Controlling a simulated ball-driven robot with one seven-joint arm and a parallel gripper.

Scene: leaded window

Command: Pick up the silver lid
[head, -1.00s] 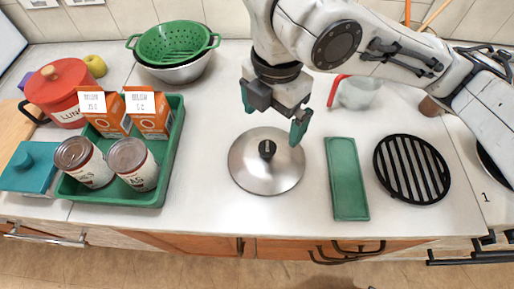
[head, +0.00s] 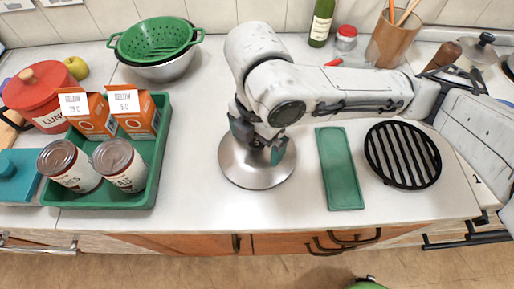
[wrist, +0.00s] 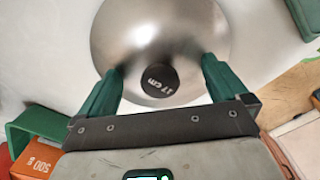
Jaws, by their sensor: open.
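The silver lid (head: 258,178) lies flat on the white counter, round and shiny. Its black knob (wrist: 160,80), marked "17 cm", shows in the wrist view, where the lid's metal disc (wrist: 158,30) fills the upper middle. My gripper (head: 258,148) is over the lid, and in the head view it hides the knob. In the wrist view my gripper (wrist: 160,75) is open, with one green finger on each side of the knob. A gap shows between each finger and the knob, so nothing is gripped.
A green tray (head: 160,165) with cans and orange cartons stands to the left. A flat green dish (head: 340,170) and a black round grate (head: 402,155) lie to the right. A green colander (head: 155,38) sits behind left. Clear counter lies between tray and lid.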

